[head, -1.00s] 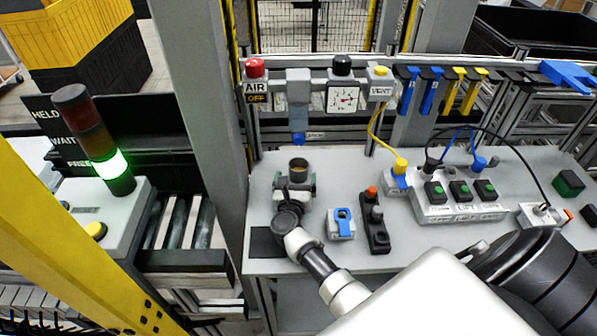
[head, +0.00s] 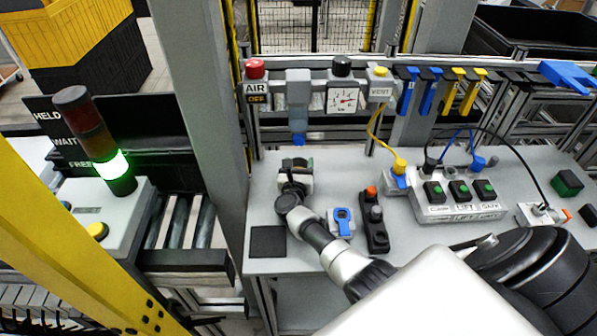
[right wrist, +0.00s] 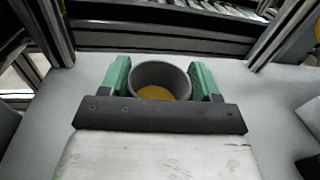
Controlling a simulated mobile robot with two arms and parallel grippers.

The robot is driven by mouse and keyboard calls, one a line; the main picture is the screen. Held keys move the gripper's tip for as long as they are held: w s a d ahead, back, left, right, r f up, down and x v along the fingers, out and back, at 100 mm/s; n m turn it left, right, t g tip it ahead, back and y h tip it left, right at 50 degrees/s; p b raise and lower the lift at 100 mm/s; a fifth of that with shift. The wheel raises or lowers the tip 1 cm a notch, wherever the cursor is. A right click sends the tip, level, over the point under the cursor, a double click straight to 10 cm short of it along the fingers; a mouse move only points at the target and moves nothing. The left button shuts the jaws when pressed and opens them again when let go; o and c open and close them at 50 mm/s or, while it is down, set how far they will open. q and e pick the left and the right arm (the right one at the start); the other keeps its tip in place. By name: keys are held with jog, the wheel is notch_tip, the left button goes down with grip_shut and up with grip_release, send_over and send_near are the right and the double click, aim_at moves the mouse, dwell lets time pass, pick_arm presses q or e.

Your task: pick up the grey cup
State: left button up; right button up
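The grey cup (right wrist: 160,78) shows in the right wrist view as a round, dark grey rim with a yellow-brown inside. My right gripper (right wrist: 160,74) has its two green finger pads on either side of the cup. The pads are very close to the cup's wall; I cannot tell whether both touch it. In the head view my right gripper (head: 296,164) is over the left part of the table, and I cannot make out the cup there behind it. My left gripper is not in view.
A dark square mat (head: 268,242) lies at the table's front left. A blue-and-white block (head: 341,223) and a black switch strip (head: 374,220) stand right of my arm. A grey button box (head: 459,200) with cables is farther right. A grey post (head: 208,100) rises at the left.

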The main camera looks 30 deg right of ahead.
jog(key=shift+c, duration=1.2)
jog(key=shift+r, duration=0.15)
